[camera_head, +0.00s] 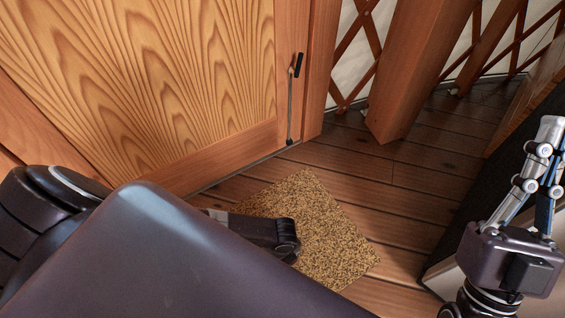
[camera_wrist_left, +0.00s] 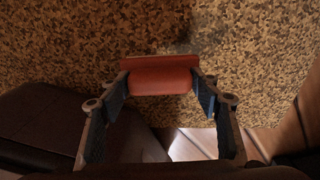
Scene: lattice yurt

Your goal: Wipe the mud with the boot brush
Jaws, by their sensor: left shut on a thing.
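My left gripper (camera_wrist_left: 162,88) is shut on a red-brown block-like thing, which I take to be the boot brush (camera_wrist_left: 160,80). The brush lies crosswise between the two fingers, above or on a speckled tan and brown mat (camera_wrist_left: 60,45); I cannot tell whether it touches. The mat also shows on the floor in the head view (camera_head: 325,235). There the brush and left fingers are not visible. No clear mud patch stands out; a faint dark area near the brush may be shadow. My right gripper (camera_head: 552,155) points up at the right edge, away from the mat.
A wooden door (camera_head: 160,80) with a black handle (camera_head: 299,65) stands behind the mat. A wooden post (camera_head: 415,70) and lattice wall (camera_head: 356,50) are to its right. A dark-topped piece of furniture (camera_head: 470,225) stands at right. Plank floor (camera_head: 400,180) between is clear.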

